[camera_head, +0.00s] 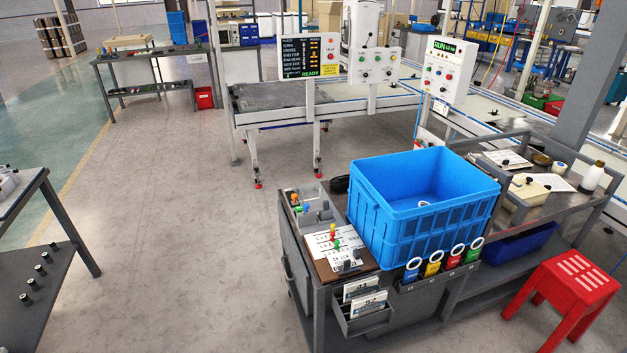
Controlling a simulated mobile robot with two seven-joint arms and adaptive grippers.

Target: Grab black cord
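A small black item (340,184) lies on the cart's work surface, just left of the blue crate (428,215). It may be the black cord, but it is too small and partly hidden to tell its shape. No other clear black cord shows on the cart. Neither of my grippers is in view.
The blue crate stands on the grey cart (340,300), with colored pegs and paper sheets (335,240) at its left. A white bottle (592,176) stands at the cart's right. A red stool (575,290) stands at the front right. The floor (190,230) at left is clear.

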